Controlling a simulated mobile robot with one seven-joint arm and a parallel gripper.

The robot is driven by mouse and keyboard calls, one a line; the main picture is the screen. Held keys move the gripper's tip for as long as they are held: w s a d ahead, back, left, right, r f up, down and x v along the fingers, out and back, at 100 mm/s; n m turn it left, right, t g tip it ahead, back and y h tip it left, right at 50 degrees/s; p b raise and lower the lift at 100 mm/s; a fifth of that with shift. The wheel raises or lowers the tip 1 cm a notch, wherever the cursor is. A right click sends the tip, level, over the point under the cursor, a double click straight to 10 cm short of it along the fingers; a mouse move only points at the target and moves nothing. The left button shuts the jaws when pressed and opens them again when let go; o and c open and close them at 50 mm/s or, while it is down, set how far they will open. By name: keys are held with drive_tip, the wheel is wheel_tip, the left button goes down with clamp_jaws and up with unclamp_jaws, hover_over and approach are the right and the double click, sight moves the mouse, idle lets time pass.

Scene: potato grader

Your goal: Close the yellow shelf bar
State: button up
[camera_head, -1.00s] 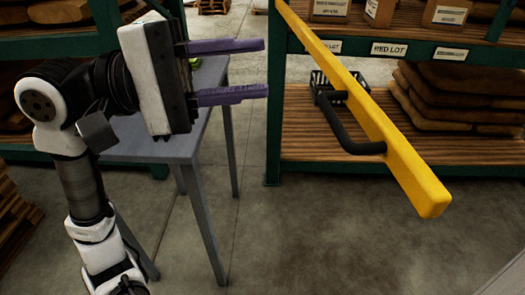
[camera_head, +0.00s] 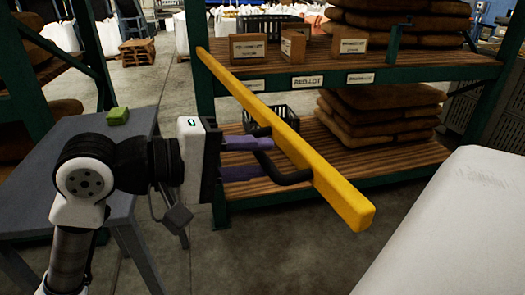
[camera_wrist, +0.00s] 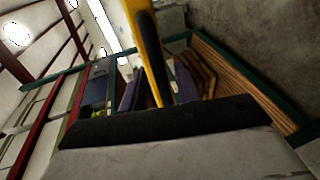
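The yellow shelf bar (camera_head: 285,132) is swung out from the rack's left post and slants toward me, its free end at the front right. A black handle (camera_head: 282,176) stands out from its left side. My gripper (camera_head: 262,158) is at the handle, its two purple fingers apart, one above the other. The fingertips overlap the handle in the head view; I cannot tell whether they touch it. In the wrist view, the bar (camera_wrist: 154,65) and the dark handle (camera_wrist: 150,40) show between the fingers (camera_wrist: 157,92).
The rack (camera_head: 350,72) holds cardboard boxes (camera_head: 292,46), sacks (camera_head: 375,120) and a black basket (camera_head: 267,117). A grey table (camera_head: 75,160) with a green block (camera_head: 118,115) stands at the left. A large white sack (camera_head: 455,230) fills the lower right. Floor shows below the bar.

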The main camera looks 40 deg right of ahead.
drive_tip(key=shift+x, duration=0.9)
clamp_jaws()
